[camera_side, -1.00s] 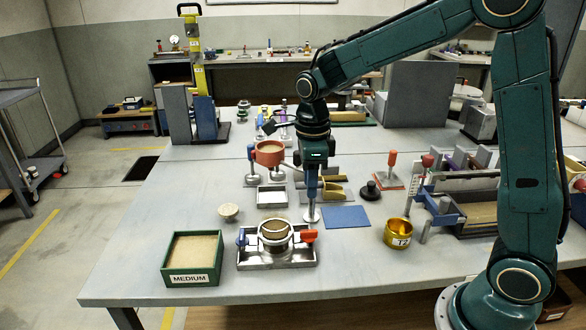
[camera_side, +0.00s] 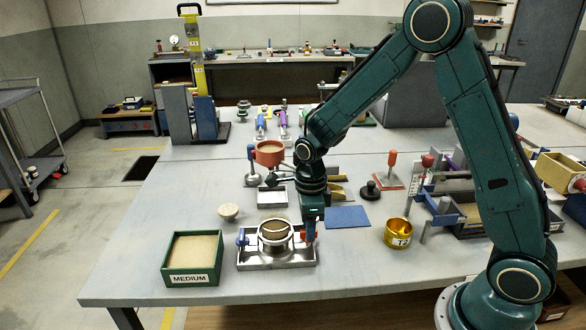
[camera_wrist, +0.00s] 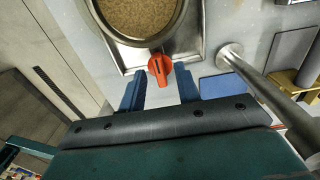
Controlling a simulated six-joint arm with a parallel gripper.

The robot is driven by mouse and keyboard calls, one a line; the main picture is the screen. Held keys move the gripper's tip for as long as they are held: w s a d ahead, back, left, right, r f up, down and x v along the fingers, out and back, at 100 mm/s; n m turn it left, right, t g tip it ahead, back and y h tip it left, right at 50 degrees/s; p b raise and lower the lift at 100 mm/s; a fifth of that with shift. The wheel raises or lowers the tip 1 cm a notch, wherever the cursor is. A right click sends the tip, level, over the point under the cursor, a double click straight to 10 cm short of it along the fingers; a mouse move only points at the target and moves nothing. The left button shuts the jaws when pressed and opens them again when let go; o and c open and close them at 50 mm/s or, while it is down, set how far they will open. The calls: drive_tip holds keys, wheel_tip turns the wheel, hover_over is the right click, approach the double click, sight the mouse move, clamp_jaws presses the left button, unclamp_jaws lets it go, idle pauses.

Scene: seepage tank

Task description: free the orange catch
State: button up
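The orange catch (camera_wrist: 159,68) sits at the side of a round metal ring (camera_wrist: 137,40) filled with brown grains, on a metal base plate (camera_side: 277,265). In the side view the catch (camera_side: 303,236) is partly hidden by my gripper. My gripper (camera_wrist: 159,80) is open, its two blue fingers one on each side of the catch's near end in the wrist view. I cannot tell whether either finger touches it. In the side view my gripper (camera_side: 309,232) points down at the right end of the plate. A blue catch (camera_side: 241,238) is on the ring's left side.
A green box labelled MEDIUM (camera_side: 192,264) stands left of the plate. A blue mat (camera_side: 347,217) and a brass cup labelled 12 (camera_side: 398,233) lie to the right. An upright metal rod (camera_wrist: 240,62) stands close to the right finger.

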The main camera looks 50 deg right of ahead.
drive_tip(key=shift+f, duration=0.3)
clamp_jaws()
